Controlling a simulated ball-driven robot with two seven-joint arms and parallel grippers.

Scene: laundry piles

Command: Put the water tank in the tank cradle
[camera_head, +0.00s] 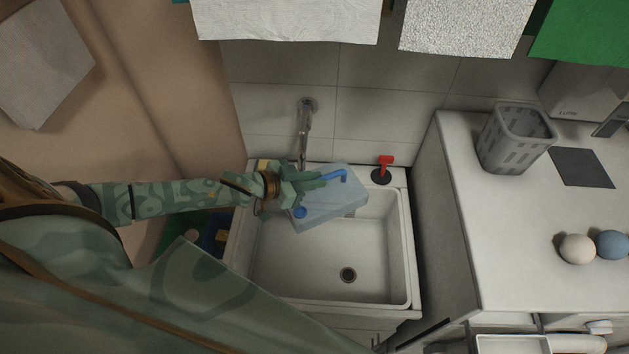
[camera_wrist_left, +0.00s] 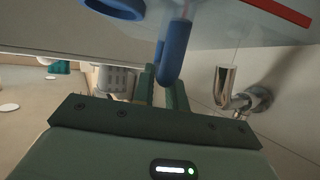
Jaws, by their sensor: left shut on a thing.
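The water tank (camera_head: 335,203) is a pale blue, see-through box with a blue handle (camera_head: 333,176) and a round blue cap (camera_head: 300,212). It is tilted over the back left of the sink, near the faucet. My left gripper (camera_head: 308,180) is shut on the tank's handle. In the left wrist view the fingers (camera_wrist_left: 165,92) close around the blue handle (camera_wrist_left: 173,52), with the tank's clear body above. My right gripper is not in view. I cannot pick out the tank cradle with certainty; a white appliance (camera_head: 580,93) stands at the back right of the counter.
The white sink (camera_head: 408,262) has a metal faucet (camera_head: 304,128) and a red-handled fitting (camera_head: 383,168). The counter at right bears a grey basket (camera_head: 514,138), a dark mat (camera_head: 581,168), and beige (camera_head: 577,249) and blue balls (camera_head: 612,244). Cloths (camera_head: 287,18) hang at the back.

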